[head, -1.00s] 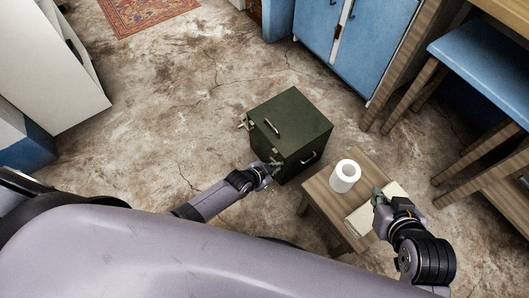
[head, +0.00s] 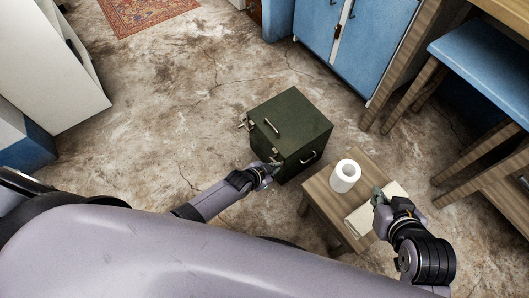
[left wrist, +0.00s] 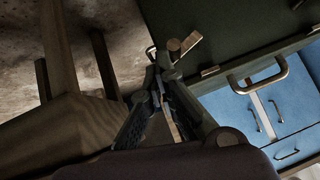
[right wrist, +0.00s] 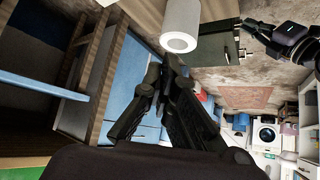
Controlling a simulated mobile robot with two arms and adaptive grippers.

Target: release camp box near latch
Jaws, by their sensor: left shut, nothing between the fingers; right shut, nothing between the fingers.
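The camp box (head: 305,118) is a dark green chest standing on the floor, with a handle on top and one on its right side. One latch (head: 243,124) sticks out at its left corner. My left gripper (head: 272,168) is shut and empty, at the box's near lower side. In the left wrist view, its fingertips (left wrist: 163,66) are close beside the near latch (left wrist: 184,44), which stands out from the box's edge. I cannot tell whether they touch. My right gripper (head: 378,195) is shut and empty above the small table; its fingertips also show in the right wrist view (right wrist: 168,68).
A small wooden table (head: 325,197) stands right of the box, with a white paper roll (head: 345,175) and a pale flat item (head: 360,217) on it. Blue cabinets (head: 370,40) and a blue-topped stool (head: 485,65) are behind. The floor left of the box is clear.

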